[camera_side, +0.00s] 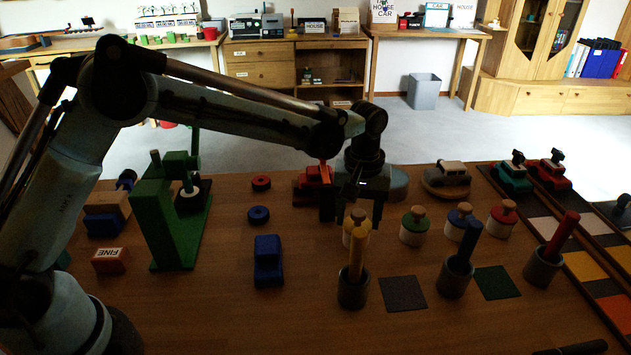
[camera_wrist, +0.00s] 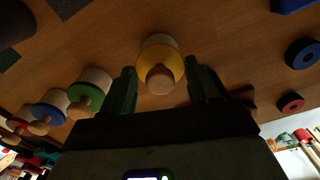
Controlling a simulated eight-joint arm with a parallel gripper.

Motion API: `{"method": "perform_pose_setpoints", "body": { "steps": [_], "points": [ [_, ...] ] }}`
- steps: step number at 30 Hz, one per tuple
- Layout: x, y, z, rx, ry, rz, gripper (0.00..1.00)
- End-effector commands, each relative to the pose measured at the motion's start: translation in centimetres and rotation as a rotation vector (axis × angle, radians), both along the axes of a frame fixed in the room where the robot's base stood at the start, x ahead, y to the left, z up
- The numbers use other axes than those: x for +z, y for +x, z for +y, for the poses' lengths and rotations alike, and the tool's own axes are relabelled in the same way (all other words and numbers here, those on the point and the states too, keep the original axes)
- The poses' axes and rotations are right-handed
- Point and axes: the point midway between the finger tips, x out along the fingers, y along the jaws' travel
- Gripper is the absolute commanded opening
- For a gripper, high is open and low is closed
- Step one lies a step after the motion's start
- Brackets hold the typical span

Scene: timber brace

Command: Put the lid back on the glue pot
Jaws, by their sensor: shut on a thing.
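The glue pot with a yellow lid stands under my gripper in the side view, partly hidden by a yellow handle in front. The yellow lid (camera_wrist: 161,63) has a round wooden knob and shows between my fingers in the wrist view, with the pale pot (camera_wrist: 157,40) behind it. My gripper (camera_side: 358,205) points down and is shut on the yellow lid. The lid lines up closely with the pot, but I cannot tell whether it rests on it or hangs just above.
Lidded pots in green (camera_side: 414,226), blue (camera_side: 459,222) and red (camera_side: 502,218) stand to the right. Grey cups with a yellow (camera_side: 353,290), a blue (camera_side: 455,277) and a red handle (camera_side: 542,270) stand in front.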

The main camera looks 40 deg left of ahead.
Motion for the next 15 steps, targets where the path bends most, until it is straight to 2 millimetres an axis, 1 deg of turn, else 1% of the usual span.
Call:
{"method": "perform_pose_setpoints", "body": {
  "steps": [11, 12, 14, 15],
  "points": [
    [-0.04, 0.00, 0.00, 0.000, 0.000, 0.000, 0.31],
    [-0.04, 0.00, 0.00, 0.000, 0.000, 0.000, 0.65],
    [-0.04, 0.00, 0.00, 0.000, 0.000, 0.000, 0.74],
    [-0.04, 0.00, 0.00, 0.000, 0.000, 0.000, 0.80]
  ]
}}
